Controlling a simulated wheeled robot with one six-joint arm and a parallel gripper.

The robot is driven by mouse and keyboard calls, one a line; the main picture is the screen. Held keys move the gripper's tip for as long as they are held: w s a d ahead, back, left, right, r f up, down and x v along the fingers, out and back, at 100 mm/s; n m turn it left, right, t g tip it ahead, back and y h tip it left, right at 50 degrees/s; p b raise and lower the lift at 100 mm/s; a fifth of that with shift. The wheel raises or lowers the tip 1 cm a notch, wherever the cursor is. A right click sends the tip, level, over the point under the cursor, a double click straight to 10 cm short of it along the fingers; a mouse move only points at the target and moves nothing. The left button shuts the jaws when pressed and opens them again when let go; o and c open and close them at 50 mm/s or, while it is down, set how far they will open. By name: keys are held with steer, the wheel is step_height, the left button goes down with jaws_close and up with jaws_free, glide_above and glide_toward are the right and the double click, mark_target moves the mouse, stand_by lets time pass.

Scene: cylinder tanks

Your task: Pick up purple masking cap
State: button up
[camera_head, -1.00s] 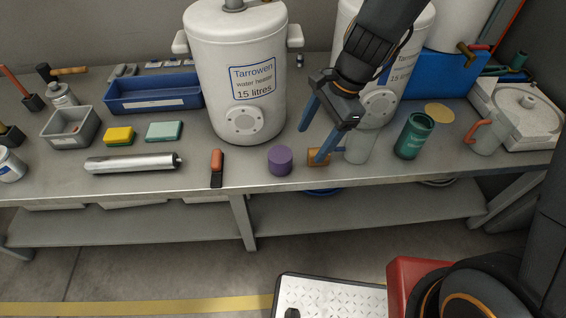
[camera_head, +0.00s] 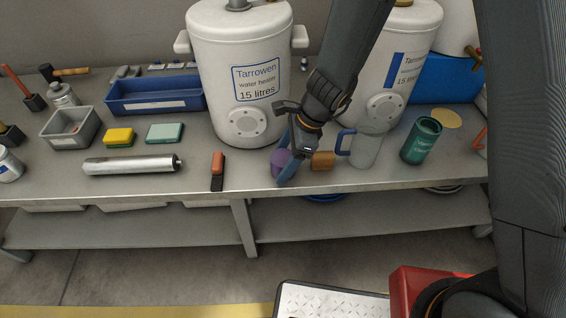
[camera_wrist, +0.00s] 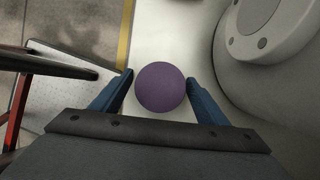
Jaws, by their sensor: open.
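The purple masking cap (camera_head: 278,160) stands on the workbench near its front edge, in front of the left white tank. In the wrist view the round purple top of the cap (camera_wrist: 160,88) lies between the tips of my two blue fingers. My gripper (camera_head: 284,165) is open, with its fingers around the cap in the head view and a visible gap on each side in the wrist view. One finger hides part of the cap in the head view.
A brown block (camera_head: 322,161) and a clear jug with a blue handle (camera_head: 366,150) stand just right of the cap. The left tank (camera_head: 240,75) rises close behind. A black tool with an orange part (camera_head: 217,170) lies to the left, with bare bench between.

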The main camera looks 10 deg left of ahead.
steer(key=c, duration=0.9)
steer(key=shift+r, duration=0.1)
steer(key=shift+c, duration=0.2)
